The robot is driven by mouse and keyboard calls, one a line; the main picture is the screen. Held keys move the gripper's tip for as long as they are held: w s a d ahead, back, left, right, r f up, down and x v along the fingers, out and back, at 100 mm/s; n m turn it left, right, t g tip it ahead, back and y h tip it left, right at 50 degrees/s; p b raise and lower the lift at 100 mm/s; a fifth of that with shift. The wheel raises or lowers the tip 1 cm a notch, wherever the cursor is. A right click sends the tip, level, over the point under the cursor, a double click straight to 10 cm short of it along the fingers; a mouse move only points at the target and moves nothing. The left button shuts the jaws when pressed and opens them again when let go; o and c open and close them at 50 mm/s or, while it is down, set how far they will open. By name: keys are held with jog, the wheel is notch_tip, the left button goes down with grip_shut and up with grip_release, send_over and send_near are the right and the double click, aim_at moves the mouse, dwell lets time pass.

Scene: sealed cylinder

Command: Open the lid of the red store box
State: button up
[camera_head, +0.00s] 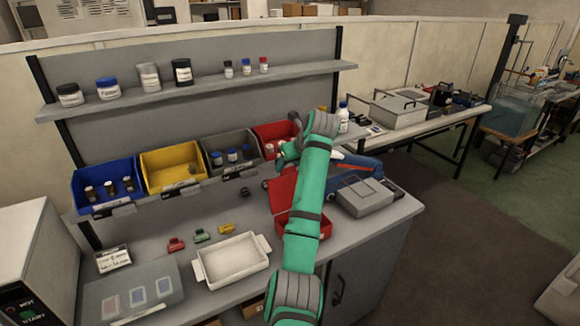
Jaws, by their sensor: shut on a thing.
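The red store box (316,224) sits on the grey bench, right of the white tray and partly behind my green arm. Its red lid (282,194) stands raised at the box's left and back side, tilted up from the box. My gripper (285,158) is at the upper edge of the lid, shut on it. The fingertips are small and partly hidden, so the exact contact is hard to see. My arm covers the middle of the box and part of its opening.
A white tray (232,262) stands left of the box, with small red, green and yellow pieces behind it. A grey case (366,197) stands to the right. Blue, yellow, grey and red bins (272,131) line the back, under a shelf (205,91) of bottles.

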jog(key=shift+w+a+r, duration=0.1)
jog(key=shift+w+r, duration=0.1)
jog(key=shift+r, duration=0.2)
jog(key=o, duration=1.4)
jog(key=shift+o, duration=0.6)
jog(key=shift+s+f, duration=0.1)
jog(key=shift+f, duration=0.1)
jog(key=v, duration=1)
jog(key=shift+r, duration=0.35)
jog(key=shift+s, duration=0.15)
